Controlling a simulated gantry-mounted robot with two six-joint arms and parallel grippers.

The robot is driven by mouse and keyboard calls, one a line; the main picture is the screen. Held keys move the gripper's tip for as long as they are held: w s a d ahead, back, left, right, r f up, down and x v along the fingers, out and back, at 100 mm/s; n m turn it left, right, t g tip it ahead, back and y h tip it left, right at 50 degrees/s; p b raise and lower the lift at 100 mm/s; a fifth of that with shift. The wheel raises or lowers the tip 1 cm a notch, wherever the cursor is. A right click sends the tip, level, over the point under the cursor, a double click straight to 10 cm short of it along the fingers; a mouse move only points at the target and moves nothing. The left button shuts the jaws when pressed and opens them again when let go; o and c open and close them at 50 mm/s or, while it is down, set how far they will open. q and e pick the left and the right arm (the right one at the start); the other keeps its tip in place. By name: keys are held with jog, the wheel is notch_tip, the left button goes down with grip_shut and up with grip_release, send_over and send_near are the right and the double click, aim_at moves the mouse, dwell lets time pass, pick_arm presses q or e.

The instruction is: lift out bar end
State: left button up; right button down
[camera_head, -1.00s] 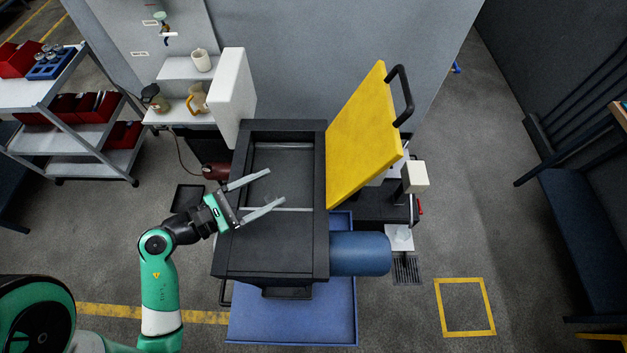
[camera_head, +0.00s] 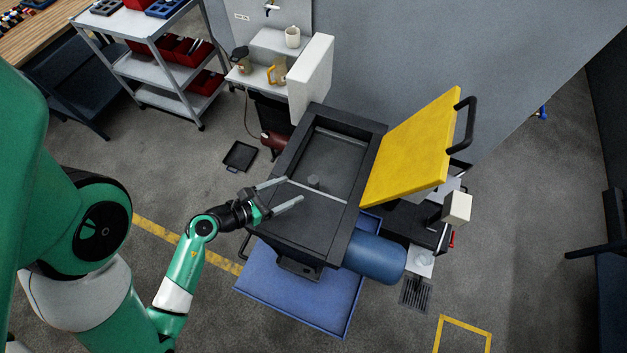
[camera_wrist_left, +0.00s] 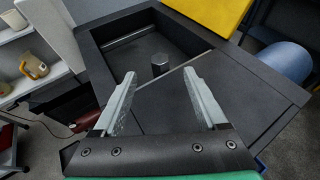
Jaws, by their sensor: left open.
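The bar end, a short dark grey upright cylinder (camera_head: 314,181), stands inside the open black rectangular tank (camera_head: 368,150), beside a thin light rod or edge line that crosses it. In the left wrist view the bar end (camera_wrist_left: 159,65) is seen just beyond and between my fingertips. My left gripper (camera_head: 293,189) is open and empty, over the tank's left side, with its two pale fingers pointing toward the bar end. In the left wrist view the open fingers (camera_wrist_left: 160,76) show clear space between them. My right gripper is not in view.
A raised yellow lid (camera_head: 410,150) with a black handle stands at the tank's right. A white panel (camera_head: 311,78) rises behind its left corner. A blue cylinder (camera_head: 375,260) and blue tray (camera_head: 300,295) lie below. A shelf cart (camera_head: 150,65) stands at back left.

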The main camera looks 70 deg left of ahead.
aim_at(310, 181)
pick_arm(q)
jog(key=x, duration=0.3)
jog(key=shift+r+p, duration=0.15)
jog(key=shift+p, duration=0.15)
jog(key=shift+f+x, duration=0.2)
jog(key=shift+x, duration=1.15)
jog(key=shift+f+x, duration=0.2)
jog(key=shift+x, duration=1.15)
jog(key=shift+s+d, duration=0.1)
jog(key=shift+s, duration=0.15)
grip_shut()
jog(key=shift+r, duration=0.1)
